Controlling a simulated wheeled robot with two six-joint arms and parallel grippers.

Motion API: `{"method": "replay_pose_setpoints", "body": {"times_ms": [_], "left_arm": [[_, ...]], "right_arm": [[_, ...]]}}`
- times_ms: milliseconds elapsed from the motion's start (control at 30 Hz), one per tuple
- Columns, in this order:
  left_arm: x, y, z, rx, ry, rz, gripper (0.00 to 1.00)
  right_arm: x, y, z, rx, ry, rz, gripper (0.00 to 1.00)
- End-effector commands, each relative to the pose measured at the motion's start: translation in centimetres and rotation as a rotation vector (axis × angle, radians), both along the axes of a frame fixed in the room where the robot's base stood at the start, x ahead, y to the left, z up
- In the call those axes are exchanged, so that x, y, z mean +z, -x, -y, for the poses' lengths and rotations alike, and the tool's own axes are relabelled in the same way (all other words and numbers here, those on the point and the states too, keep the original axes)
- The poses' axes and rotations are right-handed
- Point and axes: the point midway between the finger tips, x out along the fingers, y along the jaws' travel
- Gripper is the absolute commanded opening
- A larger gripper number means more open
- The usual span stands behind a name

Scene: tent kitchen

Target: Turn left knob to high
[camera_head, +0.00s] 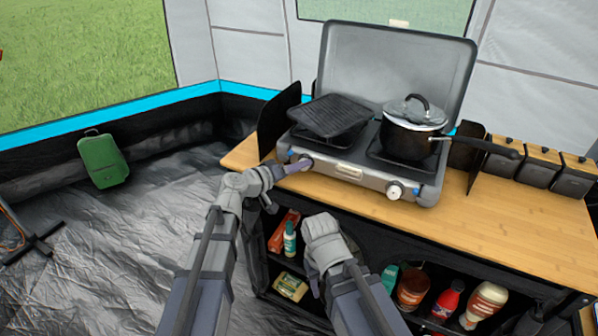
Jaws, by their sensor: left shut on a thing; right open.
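The two-burner stove (375,178) stands on the wooden counter with its lid up. Its left knob (306,158) is on the front panel near the left end and is partly covered by my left gripper. My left gripper (300,165) reaches in from the left and is shut on this knob. The knob's setting cannot be read. The right knob (395,191) is free near the right end. My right gripper (321,225) is low in front of the counter, away from the stove; it is open, and its fingertips are hard to make out.
A black grill pan (331,115) sits on the left burner. A lidded pot (410,138) stands on the right burner, its handle pointing right. Several dark containers (540,167) line the counter's back right. Shelves below hold bottles (485,303). The counter's front right is clear.

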Motion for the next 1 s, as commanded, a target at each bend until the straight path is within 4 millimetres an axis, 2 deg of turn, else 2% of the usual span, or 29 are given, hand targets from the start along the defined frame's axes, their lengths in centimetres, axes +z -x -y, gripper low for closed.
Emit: {"method": "replay_pose_setpoints", "body": {"times_ms": [33, 500, 1000], "left_arm": [[-0.6, 0.0, 0.0, -0.003, 0.037, -0.021, 0.00], [-0.7, 0.0, -0.1, -0.003, 0.381, -0.195, 0.00], [-0.6, 0.0, -0.1, -0.003, 0.538, -0.275, 0.00]], "right_arm": [[-0.8, 0.0, 0.0, 0.000, 0.000, 0.000, 0.50], [-4.0, 0.0, 0.0, 0.000, 0.000, 0.000, 0.50], [-5.4, 0.0, 0.0, 0.000, 0.000, 0.000, 0.50]]}}
